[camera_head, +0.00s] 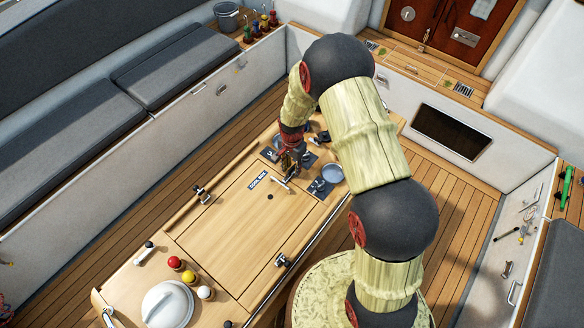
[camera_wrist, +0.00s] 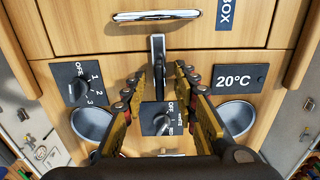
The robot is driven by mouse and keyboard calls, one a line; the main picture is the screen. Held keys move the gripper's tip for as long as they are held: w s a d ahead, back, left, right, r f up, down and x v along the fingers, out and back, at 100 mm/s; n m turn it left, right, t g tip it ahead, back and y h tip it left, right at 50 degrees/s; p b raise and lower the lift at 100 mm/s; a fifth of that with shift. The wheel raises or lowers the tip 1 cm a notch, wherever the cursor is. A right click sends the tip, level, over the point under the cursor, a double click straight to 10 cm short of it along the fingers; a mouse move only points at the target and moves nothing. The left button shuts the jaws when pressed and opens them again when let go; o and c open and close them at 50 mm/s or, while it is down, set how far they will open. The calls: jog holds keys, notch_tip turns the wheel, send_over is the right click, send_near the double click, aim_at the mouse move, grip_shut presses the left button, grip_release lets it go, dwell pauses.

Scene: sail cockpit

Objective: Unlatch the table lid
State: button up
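The wooden table lid (camera_head: 240,225) lies flat and closed in the table top, with a blue COOL BOX label (camera_head: 258,181). A silver bar handle (camera_wrist: 155,16) is fixed near the lid's edge; it also shows in the head view (camera_head: 279,184). A narrow grey metal latch (camera_wrist: 158,58) stands at the seam between lid and fixed panel. My gripper (camera_wrist: 162,78) is open, its two fingers on either side of the latch; I cannot tell whether either touches it. In the head view my gripper (camera_head: 289,166) points down over this end, and the arm hides part of the panel.
Two round recesses flank my fingers. Metal fittings (camera_head: 201,194) (camera_head: 282,261) sit on the table sides. Coloured balls and a white dome occupy the near end.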

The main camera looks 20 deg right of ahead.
jog(key=shift+f, duration=0.3)
jog(key=shift+c, duration=0.5)
grip_shut()
